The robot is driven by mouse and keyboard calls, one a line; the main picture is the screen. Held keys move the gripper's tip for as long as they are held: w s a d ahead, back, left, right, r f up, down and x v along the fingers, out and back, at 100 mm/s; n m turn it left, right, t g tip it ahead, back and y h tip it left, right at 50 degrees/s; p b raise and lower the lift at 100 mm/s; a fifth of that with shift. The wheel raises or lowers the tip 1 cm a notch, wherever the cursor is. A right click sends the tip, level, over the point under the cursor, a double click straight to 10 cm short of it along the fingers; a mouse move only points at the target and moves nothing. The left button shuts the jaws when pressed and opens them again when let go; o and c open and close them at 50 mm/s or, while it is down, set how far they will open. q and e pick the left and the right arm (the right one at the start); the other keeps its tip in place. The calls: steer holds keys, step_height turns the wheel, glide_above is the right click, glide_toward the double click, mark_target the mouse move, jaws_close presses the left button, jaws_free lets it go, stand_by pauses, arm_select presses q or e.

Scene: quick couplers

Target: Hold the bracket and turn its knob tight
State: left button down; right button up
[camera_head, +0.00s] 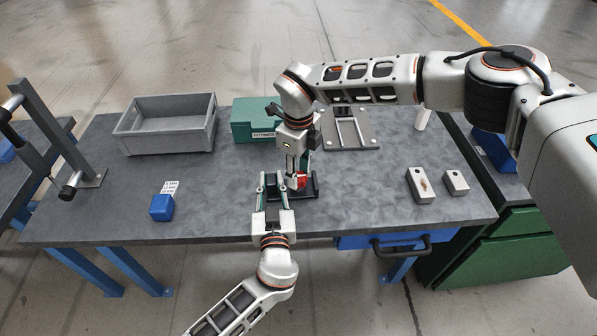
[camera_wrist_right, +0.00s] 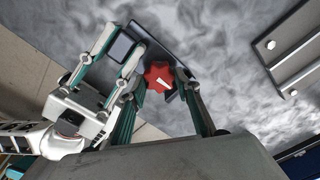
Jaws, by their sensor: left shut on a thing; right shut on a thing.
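The bracket (camera_head: 310,190) is a dark plate near the table's front middle; it also shows in the right wrist view (camera_wrist_right: 150,42). Its red star-shaped knob (camera_head: 302,181) carries a white pointer mark, clear in the right wrist view (camera_wrist_right: 158,75). My left gripper (camera_head: 272,182) reaches in from the front and is shut on the bracket's left part. My right gripper (camera_head: 297,174) comes down from above, shut on the knob, with its fingers on either side of it in the right wrist view (camera_wrist_right: 165,88). The fingers partly hide the bracket in the head view.
A grey open bin (camera_head: 168,140) and a green case (camera_head: 252,122) stand at the back. A plate with rails (camera_head: 350,130) lies behind right. Two pale blocks (camera_head: 420,185) sit at right, a blue block (camera_head: 161,208) at left. The table's front edge is close.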

mark_target(299, 177)
steer(key=shift+m, duration=0.7)
steer(key=o, duration=0.8)
step_height(299, 177, up, 12)
steer(key=shift+s, duration=0.1)
